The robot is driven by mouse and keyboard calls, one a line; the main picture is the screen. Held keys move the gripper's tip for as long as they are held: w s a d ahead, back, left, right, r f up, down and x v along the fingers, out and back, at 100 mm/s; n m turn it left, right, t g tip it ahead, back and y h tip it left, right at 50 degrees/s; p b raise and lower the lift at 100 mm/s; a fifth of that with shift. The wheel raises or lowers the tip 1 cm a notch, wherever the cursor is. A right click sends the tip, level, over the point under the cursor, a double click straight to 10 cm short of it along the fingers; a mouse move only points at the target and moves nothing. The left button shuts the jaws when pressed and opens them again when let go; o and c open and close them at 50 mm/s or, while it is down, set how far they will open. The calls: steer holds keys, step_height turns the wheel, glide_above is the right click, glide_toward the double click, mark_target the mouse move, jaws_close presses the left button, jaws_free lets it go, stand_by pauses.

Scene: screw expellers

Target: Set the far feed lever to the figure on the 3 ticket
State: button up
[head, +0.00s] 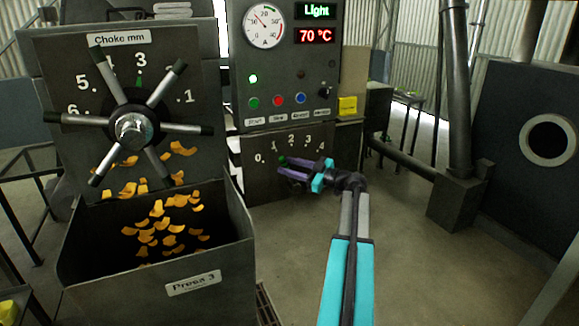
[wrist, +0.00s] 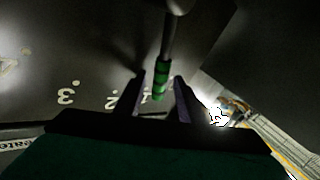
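The feed lever, a dark rod with a green grip (wrist: 160,78), shows in the wrist view, its green end near the 1. My gripper (head: 296,174) is in front of the plate. In the wrist view my gripper (wrist: 158,98) has its fingers apart, one on each side of the green grip, with gaps visible; contact cannot be told. A yellow ticket (head: 347,106) hangs at the panel's right; its writing is unreadable.
A press with a choke wheel (head: 133,128) and a bin labelled Press 3 (head: 193,284) stands at left. The control panel (head: 290,85) reads Light and 70 °C. A dark machine with a round port (head: 549,140) stands at right.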

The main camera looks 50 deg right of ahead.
jaws_close()
